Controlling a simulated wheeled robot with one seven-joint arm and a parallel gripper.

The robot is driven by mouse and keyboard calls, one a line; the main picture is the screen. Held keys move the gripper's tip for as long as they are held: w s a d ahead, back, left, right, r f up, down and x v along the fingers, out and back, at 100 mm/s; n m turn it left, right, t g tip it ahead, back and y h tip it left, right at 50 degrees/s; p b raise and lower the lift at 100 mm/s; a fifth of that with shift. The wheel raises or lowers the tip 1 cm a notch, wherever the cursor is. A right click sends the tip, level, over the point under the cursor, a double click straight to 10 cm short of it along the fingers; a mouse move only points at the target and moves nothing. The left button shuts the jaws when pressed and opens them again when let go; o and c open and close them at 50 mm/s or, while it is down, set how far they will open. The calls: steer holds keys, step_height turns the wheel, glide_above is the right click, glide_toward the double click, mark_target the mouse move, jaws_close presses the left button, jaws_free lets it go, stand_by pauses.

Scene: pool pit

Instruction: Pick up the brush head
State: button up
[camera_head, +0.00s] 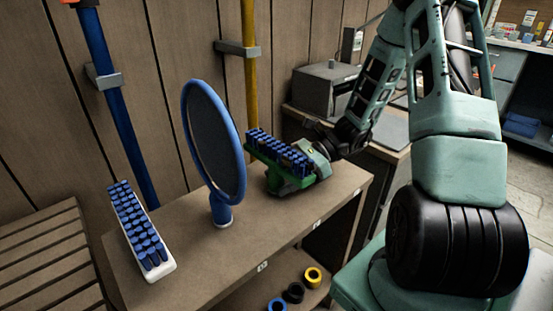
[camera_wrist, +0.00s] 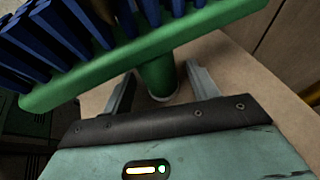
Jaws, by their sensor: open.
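The green brush head (camera_head: 290,183) with blue bristles pointing up stands on the wooden bench top, at its right part. In the wrist view the green brush head (camera_wrist: 130,55) crosses the top of the picture, tilted. Its round green neck (camera_wrist: 158,77) goes down between my two grey fingers. My gripper (camera_wrist: 160,84) is open, with one finger on each side of the neck and a visible gap on both sides. In the head view my gripper (camera_head: 312,163) is right behind the brush head, and its fingers are mostly hidden.
A blue round net (camera_head: 215,145) stands upright left of the green brush head. A white brush head (camera_head: 150,255) with blue bristles lies at the bench's left end. Blue and yellow poles (camera_head: 249,75) hang on the wall. Rolls of tape (camera_head: 312,277) lie on a lower shelf.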

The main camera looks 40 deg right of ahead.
mark_target(277, 145)
steer(key=c, duration=1.2)
steer(key=shift+c, duration=0.2)
steer(key=shift+r, duration=0.15)
step_height(277, 145, up, 10)
steer(key=p, duration=0.2)
steer(key=shift+p, duration=0.3)
steer(key=shift+p, duration=0.4)
